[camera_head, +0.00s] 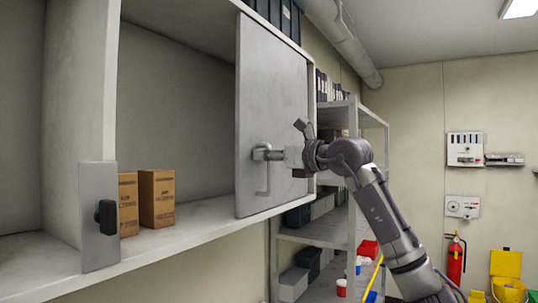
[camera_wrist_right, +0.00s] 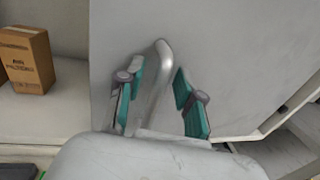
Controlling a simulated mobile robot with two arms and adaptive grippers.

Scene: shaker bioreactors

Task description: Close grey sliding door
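The grey sliding door (camera_head: 272,95) is a flat panel at the right end of the wall cabinet, and the cabinet stands open to its left. A metal bar handle (camera_head: 264,181) sits low on the door. My right gripper (camera_head: 280,155) is at the handle, reaching in from the right. In the right wrist view, the handle (camera_wrist_right: 157,82) is between the two teal-padded fingers of my right gripper (camera_wrist_right: 161,96). The door (camera_wrist_right: 225,60) fills the background there. My left gripper is not in view.
Two brown boxes (camera_head: 157,198) stand on the cabinet shelf (camera_head: 190,222), left of the door. A grey plate with a black knob (camera_head: 106,217) is on the cabinet's upright. Shelving (camera_head: 340,225) stands behind my right arm. A fire extinguisher (camera_head: 456,262) is at the far wall.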

